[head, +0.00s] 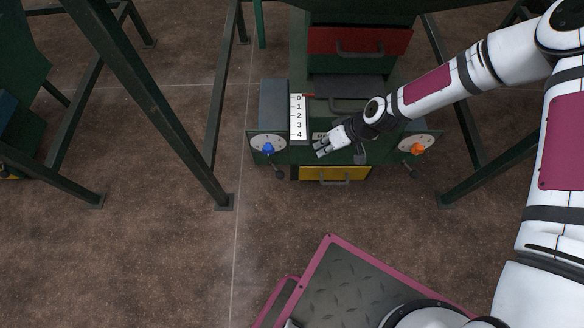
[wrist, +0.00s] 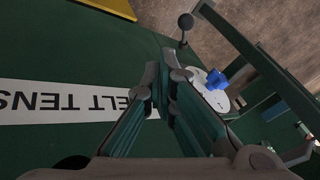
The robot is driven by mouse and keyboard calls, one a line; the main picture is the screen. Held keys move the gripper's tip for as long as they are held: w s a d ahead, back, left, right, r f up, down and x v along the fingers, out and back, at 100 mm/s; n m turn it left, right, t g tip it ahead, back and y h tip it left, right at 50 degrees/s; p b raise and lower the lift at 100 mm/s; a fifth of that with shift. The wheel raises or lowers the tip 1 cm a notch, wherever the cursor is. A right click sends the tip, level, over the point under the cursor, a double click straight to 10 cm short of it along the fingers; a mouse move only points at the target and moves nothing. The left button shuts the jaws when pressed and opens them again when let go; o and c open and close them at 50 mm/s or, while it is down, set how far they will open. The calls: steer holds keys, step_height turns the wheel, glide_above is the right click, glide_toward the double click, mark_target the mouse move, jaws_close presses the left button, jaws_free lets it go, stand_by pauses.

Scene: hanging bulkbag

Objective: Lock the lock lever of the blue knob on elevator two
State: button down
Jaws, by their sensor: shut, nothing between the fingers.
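The blue knob (head: 268,149) sits on a pale round dial at the left end of the green machine front. Its dark lock lever (head: 280,174) hangs below the dial, angled down to the right and ending in a ball. My gripper (head: 319,150) is shut and empty, to the right of the knob and apart from it, in front of the panel. In the wrist view, the fingertips (wrist: 166,72) are together; the blue knob (wrist: 216,80) is just right of them and the ball-ended lever (wrist: 186,22) is above. The lever's base is partly hidden by the dial's edge.
An orange knob (head: 417,149) on a similar dial is at the right end. A number scale (head: 298,116) stands above the panel, and a yellow drawer (head: 335,174) is below. Green frame legs (head: 222,190) flank the machine. The floor at front left is clear.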

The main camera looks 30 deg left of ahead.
mark_target(277, 170)
steer(key=s+a+f+b, duration=0.1)
steer(key=s+a+f, duration=0.1)
steer(key=f, duration=0.3)
steer(key=shift+s+a+f+y, duration=0.3)
steer(key=shift+a+y, duration=0.1)
steer(key=shift+a, duration=0.1)
steer(key=b+x, duration=0.4)
steer(key=x, duration=0.6)
